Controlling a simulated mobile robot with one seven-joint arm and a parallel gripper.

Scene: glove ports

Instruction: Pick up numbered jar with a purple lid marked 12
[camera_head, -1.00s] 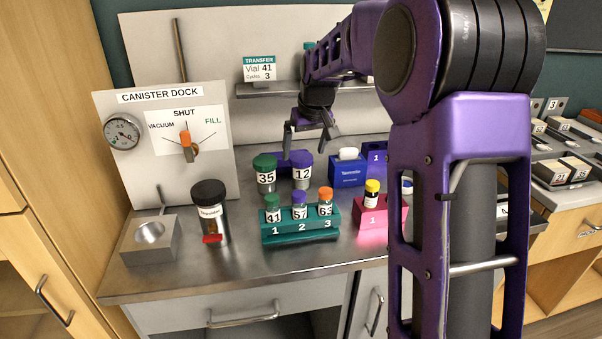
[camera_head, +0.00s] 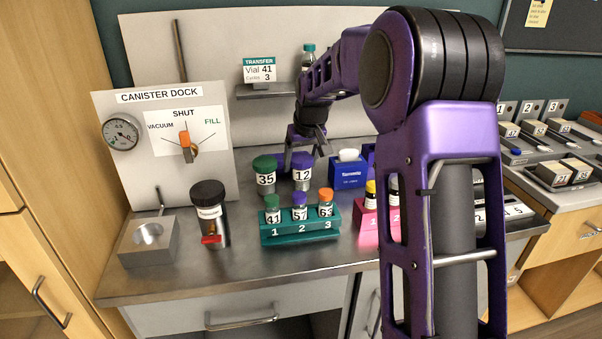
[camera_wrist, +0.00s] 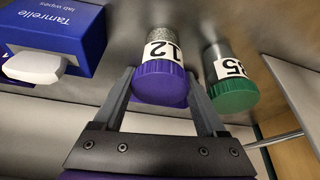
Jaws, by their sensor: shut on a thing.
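The jar marked 12 (camera_head: 302,174) stands upright on the steel worktop, with a purple lid. My gripper (camera_head: 302,160) has come down over it from above. In the wrist view the jar's purple lid (camera_wrist: 160,84) is between the two fingers of my gripper (camera_wrist: 161,92), which are shut on it. The jar's base seems to rest on the worktop.
A green-lidded jar marked 35 (camera_head: 265,172) stands close beside it. A blue wipes box (camera_head: 347,173) is on the other side. A teal rack (camera_head: 300,229) with several vials stands in front. A dark-lidded canister (camera_head: 209,213) is at left.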

